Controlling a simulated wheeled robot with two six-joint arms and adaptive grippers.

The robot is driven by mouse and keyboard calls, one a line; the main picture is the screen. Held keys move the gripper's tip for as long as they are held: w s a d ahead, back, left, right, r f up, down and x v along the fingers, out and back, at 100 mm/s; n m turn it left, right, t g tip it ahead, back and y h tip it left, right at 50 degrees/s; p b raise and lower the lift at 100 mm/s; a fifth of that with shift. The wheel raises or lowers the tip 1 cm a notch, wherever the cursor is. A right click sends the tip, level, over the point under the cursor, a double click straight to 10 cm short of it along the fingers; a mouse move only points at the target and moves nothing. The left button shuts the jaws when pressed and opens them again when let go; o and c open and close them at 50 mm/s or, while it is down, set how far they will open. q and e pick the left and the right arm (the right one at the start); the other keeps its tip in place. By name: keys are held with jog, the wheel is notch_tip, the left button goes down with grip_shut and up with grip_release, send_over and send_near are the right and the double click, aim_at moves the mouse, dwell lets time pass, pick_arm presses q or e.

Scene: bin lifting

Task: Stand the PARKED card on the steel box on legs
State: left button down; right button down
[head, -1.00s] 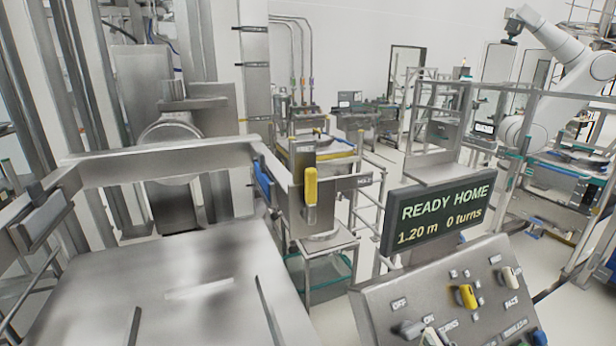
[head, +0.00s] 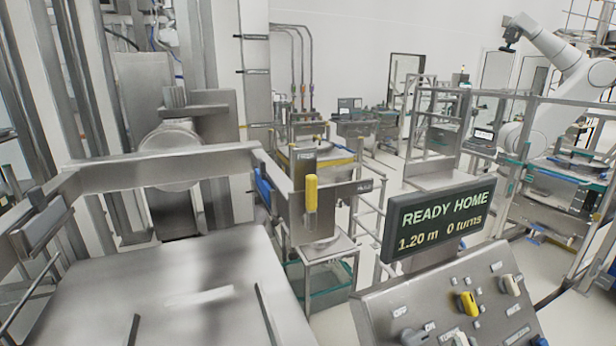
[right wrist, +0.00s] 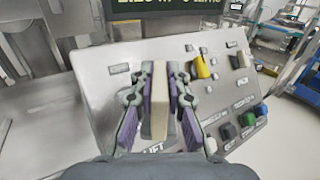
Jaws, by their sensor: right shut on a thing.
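In the right wrist view my right gripper (right wrist: 160,95) has its purple pads shut on a pale cream bar-like piece (right wrist: 158,110). The piece stands between the pads in front of the sloping control panel. No writing shows on it, so I cannot tell whether it is the PARKED card or a panel knob. A small steel stand on legs (head: 325,248), which may be the steel box on legs, stands behind the steel frame in the head view. No card marked PARKED can be read. My left gripper is not in view.
The grey control panel (head: 400,300) has a yellow knob (head: 467,304) and pale knobs. Above it a dark display (head: 437,222) reads READY HOME, 1.20 m, 0 turns.

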jog(key=w+d+r+m+h, duration=0.1)
jog(key=w+d+r, duration=0.1)
jog(key=w+d, duration=0.2)
jog(key=shift+w+d+r+m+h, duration=0.2)
jog(key=shift+w+r+m+h, duration=0.1)
jog(key=shift+w+r+h, duration=0.1)
jog(key=shift+s, duration=0.1)
jog(key=shift+f, duration=0.15)
